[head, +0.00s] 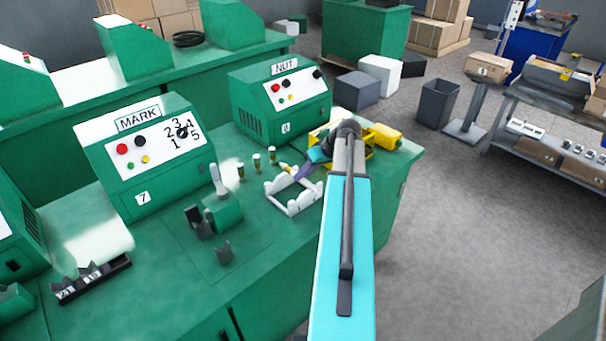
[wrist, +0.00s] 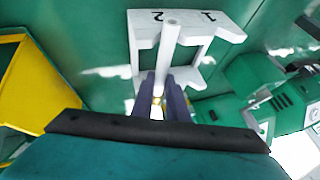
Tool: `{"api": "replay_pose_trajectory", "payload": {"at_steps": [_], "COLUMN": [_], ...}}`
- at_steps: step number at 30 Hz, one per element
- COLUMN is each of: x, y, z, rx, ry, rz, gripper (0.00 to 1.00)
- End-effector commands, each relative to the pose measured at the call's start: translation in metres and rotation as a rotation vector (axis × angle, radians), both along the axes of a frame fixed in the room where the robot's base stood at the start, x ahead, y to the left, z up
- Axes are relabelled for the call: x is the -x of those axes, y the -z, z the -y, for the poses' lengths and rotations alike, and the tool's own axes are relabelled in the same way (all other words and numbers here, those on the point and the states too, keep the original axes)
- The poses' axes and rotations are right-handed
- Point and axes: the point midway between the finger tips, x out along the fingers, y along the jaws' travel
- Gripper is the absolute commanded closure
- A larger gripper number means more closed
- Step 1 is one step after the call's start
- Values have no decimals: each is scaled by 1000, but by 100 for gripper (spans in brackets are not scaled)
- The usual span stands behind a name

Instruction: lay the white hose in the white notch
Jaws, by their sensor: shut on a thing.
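The white rack (head: 292,196) stands on the green bench, with upright notched posts at its ends. In the wrist view the rack (wrist: 209,22) carries the labels 2 and 1. My gripper (head: 304,171) is at the rack's right side. In the wrist view my gripper (wrist: 163,88) is shut on the white hose (wrist: 171,38), which points away from me over the rack, between the two labels. I cannot tell whether the hose touches the rack. The hose's near end, with a brass-coloured part, is partly hidden between the fingers.
A yellow bin (head: 356,158) stands just right of my gripper; it also shows in the wrist view (wrist: 30,85). The green NUT machine (head: 281,97) is behind the rack, and the MARK machine (head: 150,158) is left. A green lever press (head: 222,212) stands close to the rack's left.

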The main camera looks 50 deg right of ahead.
Motion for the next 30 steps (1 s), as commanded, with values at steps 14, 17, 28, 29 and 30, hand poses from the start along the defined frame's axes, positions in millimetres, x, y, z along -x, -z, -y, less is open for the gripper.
{"api": "replay_pose_trajectory", "payload": {"at_steps": [14, 17, 28, 29, 30], "x": [0, 0, 12, 13, 16], "y": [0, 0, -18, -21, -25], "z": [-1, 0, 6, 7, 8], "rx": [0, 0, 1, 1, 2], "ry": [-2, -2, 0, -1, -1], "rz": [0, 0, 1, 0, 1], "gripper": [65, 65, 65, 65, 65]}}
